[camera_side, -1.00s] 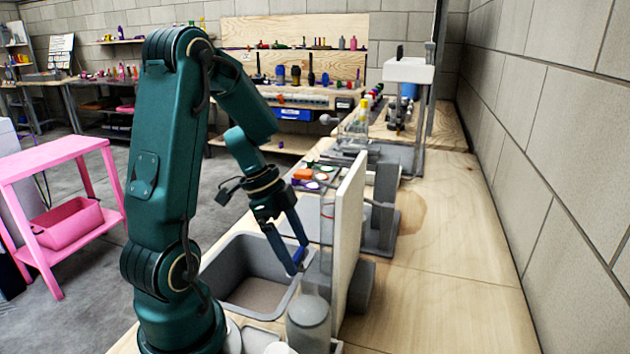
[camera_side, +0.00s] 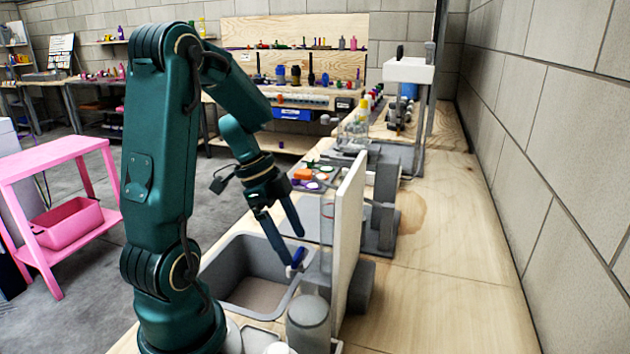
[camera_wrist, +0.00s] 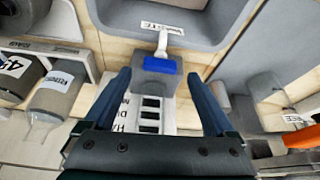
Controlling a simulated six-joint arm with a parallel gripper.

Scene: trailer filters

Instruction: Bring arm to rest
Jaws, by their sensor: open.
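My gripper (camera_side: 293,250) is open, with its two dark blue fingers spread and pointing down toward the right rim of the grey bin (camera_side: 222,262). In the wrist view my gripper (camera_wrist: 158,74) has nothing between its fingers. A small tool with a blue part and a white end (camera_side: 298,257) sits just below the fingers at the bin's right side. In the wrist view the blue part (camera_wrist: 160,66) rests on a grey holder beyond the fingertips. I cannot tell whether a finger touches it.
A white upright panel (camera_side: 347,230) stands close to the right of my gripper. A grey cylinder (camera_side: 308,325) stands in front. A tray with coloured lids (camera_side: 312,180) lies behind. A pink cart (camera_side: 60,165) is at left. The bench at right is clear.

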